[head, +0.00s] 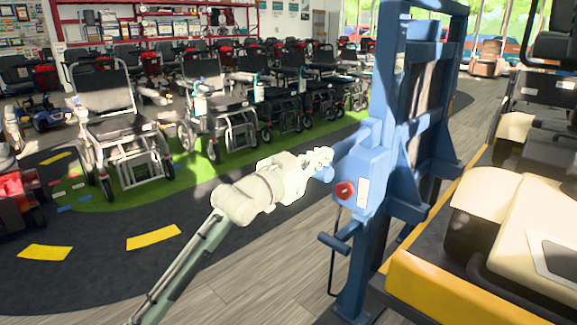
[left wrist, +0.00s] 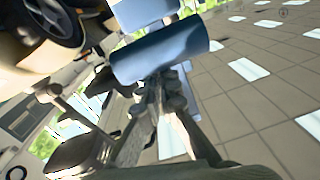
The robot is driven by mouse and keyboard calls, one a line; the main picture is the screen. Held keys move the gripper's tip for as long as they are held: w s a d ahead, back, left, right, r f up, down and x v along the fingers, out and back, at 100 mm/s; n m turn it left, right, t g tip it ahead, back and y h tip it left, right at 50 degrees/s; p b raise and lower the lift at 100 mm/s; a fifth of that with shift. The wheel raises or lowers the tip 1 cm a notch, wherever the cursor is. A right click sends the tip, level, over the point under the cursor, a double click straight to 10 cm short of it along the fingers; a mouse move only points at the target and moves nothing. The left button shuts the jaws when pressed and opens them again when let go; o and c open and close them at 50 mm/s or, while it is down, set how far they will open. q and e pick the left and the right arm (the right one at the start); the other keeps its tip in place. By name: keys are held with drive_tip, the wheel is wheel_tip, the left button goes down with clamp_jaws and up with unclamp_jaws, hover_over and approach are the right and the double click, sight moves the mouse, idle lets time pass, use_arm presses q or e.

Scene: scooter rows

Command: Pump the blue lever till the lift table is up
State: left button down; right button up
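A blue lift frame (head: 410,110) stands upright right of centre in the head view, with a red knob (head: 345,190) on its box. A blue lever (head: 352,158) reaches left from it, its end by my left gripper (head: 320,160). In the left wrist view a blue cylindrical grip (left wrist: 160,52) lies across, right at the fingertips of my left gripper (left wrist: 168,85). The fingers look close together; whether they close around the grip is hidden. A yellow-edged platform (head: 440,290), apparently the lift table, is at the lower right. My right gripper is not in view.
A cream vehicle (head: 530,215) sits above the yellow edge. A second, lower blue handle (head: 335,243) sticks out left of the frame. Rows of wheelchairs (head: 120,125) stand behind on a green strip. The grey floor (head: 270,265) left of the frame is clear.

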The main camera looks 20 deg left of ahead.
use_arm(q)
drive_tip(key=shift+s+r+p, duration=0.35)
drive_tip(key=shift+r+p, duration=0.2)
drive_tip(key=shift+r, duration=0.1)
drive_tip(key=v, duration=0.9)
drive_tip(key=shift+s+f+b, duration=0.15)
drive_tip(key=shift+s+b, duration=0.15)
drive_tip(key=shift+s, duration=0.05)
use_arm(e)
drive_tip(key=shift+s+d+f+g+h, duration=0.2)
drive_tip(key=shift+s+d+g, duration=0.25)
drive_tip(key=shift+s, duration=0.35)
drive_tip(key=shift+s+d+f+g+h, duration=0.15)
drive_tip(key=shift+s+d+f+g, duration=0.15)
drive_tip(key=shift+s+d, duration=0.4)
drive_tip(key=shift+s+d+f+g+h, duration=0.15)
drive_tip(key=shift+s+d+g, duration=0.25)
drive_tip(key=shift+s, duration=0.45)
